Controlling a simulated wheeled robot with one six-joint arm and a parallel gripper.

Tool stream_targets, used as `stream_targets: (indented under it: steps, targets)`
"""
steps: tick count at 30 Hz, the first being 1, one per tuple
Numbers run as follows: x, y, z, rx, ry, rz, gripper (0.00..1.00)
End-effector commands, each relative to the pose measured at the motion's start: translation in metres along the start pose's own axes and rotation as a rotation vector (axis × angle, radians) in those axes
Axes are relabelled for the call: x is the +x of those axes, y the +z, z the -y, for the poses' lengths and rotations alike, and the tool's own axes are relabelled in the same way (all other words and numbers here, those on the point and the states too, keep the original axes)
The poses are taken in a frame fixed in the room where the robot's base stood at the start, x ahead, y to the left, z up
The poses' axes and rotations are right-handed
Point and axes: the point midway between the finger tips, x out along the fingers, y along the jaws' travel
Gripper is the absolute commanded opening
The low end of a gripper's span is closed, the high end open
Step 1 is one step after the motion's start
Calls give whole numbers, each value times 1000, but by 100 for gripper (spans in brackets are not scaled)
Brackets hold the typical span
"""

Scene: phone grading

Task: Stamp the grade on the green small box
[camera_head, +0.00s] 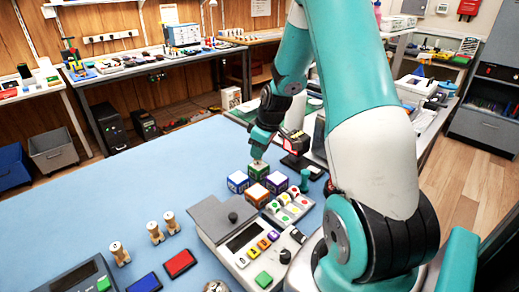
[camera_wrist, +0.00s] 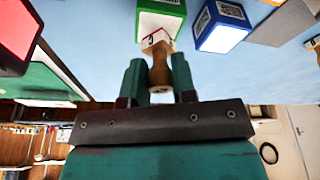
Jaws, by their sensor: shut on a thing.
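The green small box (camera_head: 259,171) stands at the back of a cluster of small boxes on the blue table; its green top edge also shows at the top of the wrist view (camera_wrist: 163,7). My gripper (camera_head: 259,150) is over this box, pointing down. In the wrist view my gripper (camera_wrist: 158,75) is shut on a wooden stamp (camera_wrist: 159,72), with its pale head towards the green box. The stamp's head is at or just above the box; I cannot tell whether they touch. The box's top is partly hidden by the stamp.
A blue box (camera_head: 238,182) and an orange-brown box (camera_head: 258,195) stand close by. Three wooden stamps (camera_head: 155,233) stand at front left, near a red pad (camera_head: 180,263) and a blue pad (camera_head: 147,283). A grey device (camera_head: 220,222) with buttons is in front. The table's left is clear.

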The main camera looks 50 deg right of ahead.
Motion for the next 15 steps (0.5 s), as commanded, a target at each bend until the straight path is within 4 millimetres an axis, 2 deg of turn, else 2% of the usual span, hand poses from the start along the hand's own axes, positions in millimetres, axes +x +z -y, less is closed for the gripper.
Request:
stream_targets:
  steps: [15]
  targets:
    - [4, 1, 0, 0, 0, 0, 10]
